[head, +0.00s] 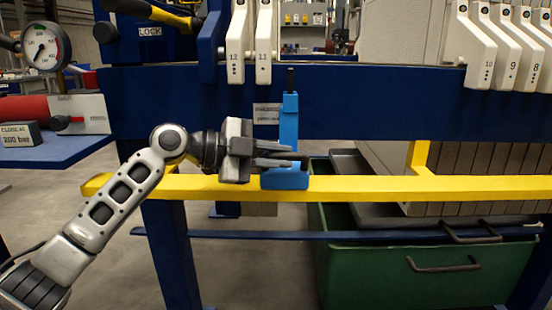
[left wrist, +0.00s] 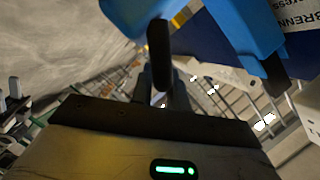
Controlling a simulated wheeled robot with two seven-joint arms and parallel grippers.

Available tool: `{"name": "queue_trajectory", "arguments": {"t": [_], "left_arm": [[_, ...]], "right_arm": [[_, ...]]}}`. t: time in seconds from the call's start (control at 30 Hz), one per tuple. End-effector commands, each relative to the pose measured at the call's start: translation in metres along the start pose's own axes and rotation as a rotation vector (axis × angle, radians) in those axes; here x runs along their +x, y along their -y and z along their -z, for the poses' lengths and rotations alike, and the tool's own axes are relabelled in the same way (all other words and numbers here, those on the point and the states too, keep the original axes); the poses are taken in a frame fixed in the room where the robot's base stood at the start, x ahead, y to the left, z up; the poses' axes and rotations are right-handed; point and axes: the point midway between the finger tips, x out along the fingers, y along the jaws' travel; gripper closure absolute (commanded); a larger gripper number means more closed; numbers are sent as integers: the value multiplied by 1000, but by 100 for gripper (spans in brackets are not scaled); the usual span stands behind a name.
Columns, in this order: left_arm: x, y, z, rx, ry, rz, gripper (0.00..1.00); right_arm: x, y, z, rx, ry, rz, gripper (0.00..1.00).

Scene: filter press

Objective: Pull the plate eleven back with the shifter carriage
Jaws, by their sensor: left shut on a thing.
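The blue shifter carriage (head: 289,120) stands upright at the yellow rail, with a black pin on top and a wider blue foot below. My left gripper (head: 298,157) reaches it from the left and is shut on it, just above the foot; its exact hold is partly hidden. In the left wrist view blue carriage parts (left wrist: 240,25) and a black bar (left wrist: 160,55) show close beyond my gripper. Plate eleven (head: 263,45), with a white numbered handle, hangs beside plate twelve (head: 236,45), above and left of the carriage. My right gripper is out of view.
Plates ten (head: 481,50), nine and eight stand at the right, with a wide gap between them and plate eleven. The yellow rail (head: 400,188) runs across the front. A green bin (head: 390,265) stands below. A pressure gauge (head: 45,46) is at the left.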

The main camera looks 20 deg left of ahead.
Motion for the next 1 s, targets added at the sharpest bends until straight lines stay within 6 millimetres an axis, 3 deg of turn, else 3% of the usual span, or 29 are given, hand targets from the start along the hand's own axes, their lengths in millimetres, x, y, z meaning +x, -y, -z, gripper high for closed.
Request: {"name": "queue_trajectory", "arguments": {"t": [0.03, 0.23, 0.27, 0.3, 0.33, 0.73, 0.87, 1.0], "left_arm": [[-2, 0, -7, -1, 18, 2, 100], [-3, 0, -8, -2, 20, 4, 100], [-3, 0, -8, -2, 21, 4, 78], [-3, 0, -8, -3, 20, 5, 67], [-3, 0, -7, -3, 19, 4, 62], [-10, 1, -4, -3, 12, 5, 62], [-32, 0, -4, -2, 14, 3, 62], [-66, 0, -4, -4, 16, 3, 62]], "right_arm": [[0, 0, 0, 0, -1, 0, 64], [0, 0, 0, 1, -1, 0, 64], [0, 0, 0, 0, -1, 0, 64], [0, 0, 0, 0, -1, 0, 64], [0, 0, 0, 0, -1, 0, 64], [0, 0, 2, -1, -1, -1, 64], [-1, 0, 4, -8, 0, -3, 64], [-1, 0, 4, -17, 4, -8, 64]]}}
